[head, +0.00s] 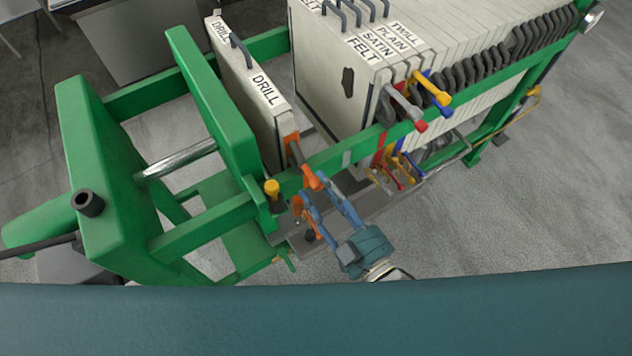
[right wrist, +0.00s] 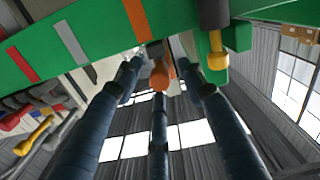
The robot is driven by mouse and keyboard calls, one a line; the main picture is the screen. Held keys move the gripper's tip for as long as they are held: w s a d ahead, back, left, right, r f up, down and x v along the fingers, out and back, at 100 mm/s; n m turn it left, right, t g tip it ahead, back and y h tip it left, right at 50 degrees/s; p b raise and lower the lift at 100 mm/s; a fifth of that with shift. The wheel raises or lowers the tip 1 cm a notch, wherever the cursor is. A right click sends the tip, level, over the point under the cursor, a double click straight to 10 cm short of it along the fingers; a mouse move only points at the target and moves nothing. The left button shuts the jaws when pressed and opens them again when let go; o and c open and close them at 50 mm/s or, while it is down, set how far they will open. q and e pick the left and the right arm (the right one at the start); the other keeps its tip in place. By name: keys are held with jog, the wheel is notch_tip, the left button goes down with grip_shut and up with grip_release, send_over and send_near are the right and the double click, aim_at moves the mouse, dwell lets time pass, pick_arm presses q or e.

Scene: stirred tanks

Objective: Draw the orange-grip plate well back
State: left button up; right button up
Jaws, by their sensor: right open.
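The orange-grip plate (head: 254,108) is a pale upright plate marked DRILL. It stands apart from the main plate pack, close to the green pressing head. Its orange grip (head: 307,174) juts out over the near green side rail and also shows in the right wrist view (right wrist: 161,76). My right gripper (head: 317,188) is open at the outer end of this grip. In the right wrist view its fingers (right wrist: 160,72) stand around the grip's end, with gaps beside it; contact cannot be told. My left gripper is not in view.
The pack of plates (head: 345,85), marked FELT, SATIN, PLAIN and TWILL, stands right of a gap. Its grey-red (head: 405,108) and blue-yellow (head: 433,90) grips jut over the rail. The green pressing head (head: 205,95) stands left, and a yellow-topped knob (head: 272,188) sits near my right gripper.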

jog(key=v, duration=0.9)
jog(key=shift+s+d, duration=0.15)
jog(key=shift+s, duration=0.15)
jog(key=shift+f, duration=0.1)
